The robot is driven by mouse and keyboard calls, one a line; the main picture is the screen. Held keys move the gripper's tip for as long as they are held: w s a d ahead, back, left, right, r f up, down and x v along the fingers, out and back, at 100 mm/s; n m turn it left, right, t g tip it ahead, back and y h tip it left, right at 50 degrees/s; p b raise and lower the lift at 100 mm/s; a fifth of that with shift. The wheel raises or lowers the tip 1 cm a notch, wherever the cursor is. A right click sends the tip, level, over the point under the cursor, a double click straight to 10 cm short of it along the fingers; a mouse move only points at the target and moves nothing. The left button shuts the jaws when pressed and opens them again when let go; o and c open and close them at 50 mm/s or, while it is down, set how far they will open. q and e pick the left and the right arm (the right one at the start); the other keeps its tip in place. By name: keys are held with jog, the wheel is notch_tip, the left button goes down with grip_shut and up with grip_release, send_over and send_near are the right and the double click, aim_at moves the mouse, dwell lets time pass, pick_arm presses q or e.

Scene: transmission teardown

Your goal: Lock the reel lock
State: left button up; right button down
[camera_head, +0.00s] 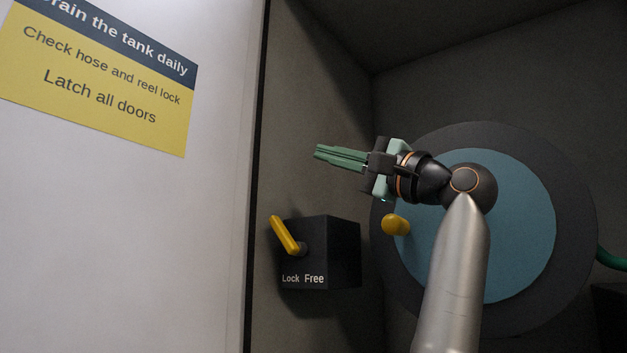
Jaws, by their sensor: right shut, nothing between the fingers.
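The reel lock is a dark box (335,250) on the inner left wall of a grey recess, marked "Lock Free" on its front. Its yellow lever (284,235) leans up and to the left from its pivot, over the word "Lock". The blue-faced hose reel (520,240) with a dark rim is to the right, partly hidden by my right arm. My right gripper (318,153) is shut and empty. It points left, above the lock box and apart from the lever in the picture. My left gripper does not show.
A yellow knob (395,225) sticks out from the reel, just below my right gripper's body. A green hose (612,260) shows at the right edge. A white panel (130,250) with a yellow and dark notice (100,75) fills the left side.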

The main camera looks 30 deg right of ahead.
jog(key=shift+s+d+r, duration=0.2)
jog(key=shift+s+r, duration=0.25)
jog(key=shift+s, duration=0.1)
jog(key=shift+s+d+r, duration=0.2)
jog(key=shift+s+r, duration=0.2)
jog(key=shift+s, duration=0.1)
